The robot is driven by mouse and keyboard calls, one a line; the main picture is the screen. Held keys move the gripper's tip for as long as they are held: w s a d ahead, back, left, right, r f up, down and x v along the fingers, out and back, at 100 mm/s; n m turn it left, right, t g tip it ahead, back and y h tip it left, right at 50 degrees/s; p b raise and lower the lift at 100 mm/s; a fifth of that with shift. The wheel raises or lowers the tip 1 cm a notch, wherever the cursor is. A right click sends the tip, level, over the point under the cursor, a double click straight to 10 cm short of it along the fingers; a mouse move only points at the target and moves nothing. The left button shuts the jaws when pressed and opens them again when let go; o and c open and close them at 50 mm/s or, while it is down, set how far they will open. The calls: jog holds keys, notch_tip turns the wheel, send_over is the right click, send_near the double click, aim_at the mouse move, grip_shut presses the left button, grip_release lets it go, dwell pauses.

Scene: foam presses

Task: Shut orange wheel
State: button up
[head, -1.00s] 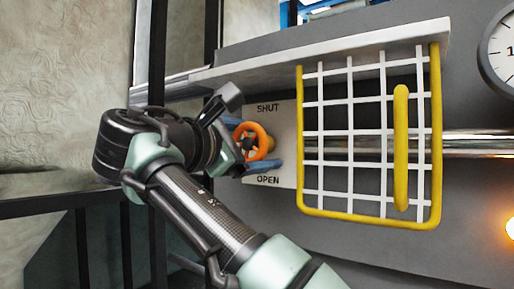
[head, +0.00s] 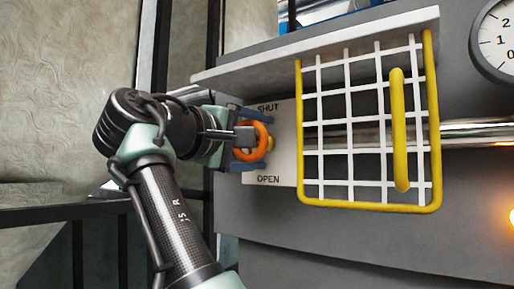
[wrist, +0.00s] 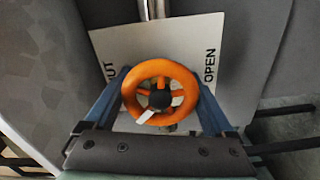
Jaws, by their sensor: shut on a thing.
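The orange wheel (head: 252,141) sits on a white plate (head: 284,143) marked SHUT at the top and OPEN at the bottom. In the wrist view the orange wheel (wrist: 160,91) has a dark hub, spokes and a small white mark pointing to the lower left. The plate (wrist: 160,40) shows behind it, with SHUT partly hidden at the left and OPEN at the right. My gripper (head: 247,143) is at the wheel, its blue fingers above and below it. In the wrist view my gripper (wrist: 161,100) has a finger on each side of the rim, shut on the wheel.
A yellow-framed white grid guard (head: 370,120) with a yellow handle stands right of the plate, under a grey ledge (head: 320,45). A metal pipe (head: 470,132) runs behind the guard. A round gauge (head: 497,42) is at the upper right. A dark rail frame is at the left.

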jog(key=m, duration=0.4)
jog(key=shift+f+m, duration=0.1)
jog(key=shift+m, duration=0.2)
jog(key=shift+d+m, duration=0.1)
jog(key=shift+m, duration=1.9)
jog(key=o, duration=1.1)
jog(key=shift+c, duration=0.2)
jog(key=shift+s, duration=0.1)
jog(key=b+v, duration=0.7)
jog(key=v, duration=0.6)
